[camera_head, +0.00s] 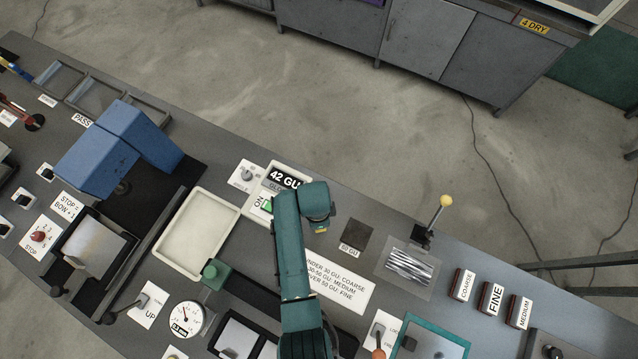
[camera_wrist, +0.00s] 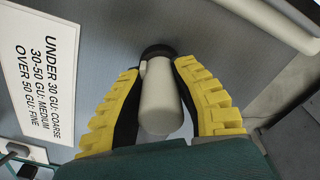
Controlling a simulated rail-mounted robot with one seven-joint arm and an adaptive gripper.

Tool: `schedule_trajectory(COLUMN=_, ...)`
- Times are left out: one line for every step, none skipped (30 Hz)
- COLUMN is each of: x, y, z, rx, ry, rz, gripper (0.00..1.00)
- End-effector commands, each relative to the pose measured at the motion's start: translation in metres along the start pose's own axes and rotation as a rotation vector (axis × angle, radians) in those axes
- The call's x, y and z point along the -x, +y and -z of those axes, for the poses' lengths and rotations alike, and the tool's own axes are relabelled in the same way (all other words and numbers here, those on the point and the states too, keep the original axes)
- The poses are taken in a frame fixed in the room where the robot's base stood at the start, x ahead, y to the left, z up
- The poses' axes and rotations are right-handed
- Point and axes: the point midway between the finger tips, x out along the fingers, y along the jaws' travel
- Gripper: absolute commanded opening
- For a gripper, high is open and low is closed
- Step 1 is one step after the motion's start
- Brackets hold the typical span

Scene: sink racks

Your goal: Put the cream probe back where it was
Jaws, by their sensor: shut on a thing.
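The cream probe (camera_wrist: 161,108) shows in the wrist view as a pale rounded cylinder between the two yellow-padded fingers of my gripper (camera_wrist: 158,68). The gripper is shut on it. A dark round part (camera_wrist: 157,50) shows at the probe's far end; I cannot tell whether it belongs to the probe or to a holder. In the head view my arm hides the probe and most of the gripper, over the bench near the 42 GU display (camera_head: 284,177). A dark square patch (camera_head: 356,234) with a 60 GU label lies just right of my wrist.
A cream tray (camera_head: 198,233) lies left of my arm. A printed rule sign (camera_head: 335,280) lies beside it. To the right are a metal-strip plate (camera_head: 408,265), a yellow-knobbed lever (camera_head: 437,220) and blocks labelled coarse (camera_head: 463,284), fine (camera_head: 491,298) and medium (camera_head: 519,311).

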Motion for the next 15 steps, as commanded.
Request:
schedule_trajectory(x=-0.0014, y=0.0001, z=0.0, rx=0.0, ry=0.0, rz=0.0, gripper=0.0)
schedule_trajectory(x=-0.0027, y=0.0002, z=-0.0001, rx=0.0, ry=0.0, rz=0.0, gripper=0.0)
schedule_trajectory(x=-0.0041, y=0.0002, z=-0.0001, rx=0.0, ry=0.0, rz=-0.001, gripper=0.0)
schedule_trajectory(x=-0.0036, y=0.0003, z=-0.0001, rx=0.0, ry=0.0, rz=-0.001, gripper=0.31)
schedule_trajectory(x=-0.0031, y=0.0003, z=-0.0001, rx=0.0, ry=0.0, rz=-0.001, gripper=0.37)
schedule_trajectory(x=-0.0031, y=0.0004, z=-0.0001, rx=0.0, ry=0.0, rz=-0.001, gripper=0.45)
schedule_trajectory(x=-0.0031, y=0.0004, z=-0.0001, rx=0.0, ry=0.0, rz=-0.001, gripper=0.48)
schedule_trajectory(x=-0.0031, y=0.0004, z=-0.0001, rx=0.0, ry=0.0, rz=-0.001, gripper=0.48)
schedule_trajectory(x=-0.0031, y=0.0004, z=-0.0001, rx=0.0, ry=0.0, rz=-0.001, gripper=0.48)
schedule_trajectory(x=-0.003, y=0.0004, z=-0.0001, rx=0.0, ry=0.0, rz=-0.001, gripper=0.48)
schedule_trajectory(x=-0.003, y=0.0004, z=-0.0001, rx=0.0, ry=0.0, rz=-0.001, gripper=0.48)
schedule_trajectory(x=-0.003, y=0.0004, z=-0.0001, rx=0.0, ry=0.0, rz=-0.001, gripper=0.48)
schedule_trajectory(x=-0.003, y=0.0004, z=-0.0001, rx=0.0, ry=0.0, rz=-0.001, gripper=0.48)
schedule_trajectory(x=-0.0029, y=0.0004, z=-0.0001, rx=0.0, ry=0.0, rz=-0.001, gripper=0.48)
schedule_trajectory(x=-0.0021, y=0.0002, z=-0.0001, rx=0.0, ry=0.0, rz=-0.001, gripper=0.48)
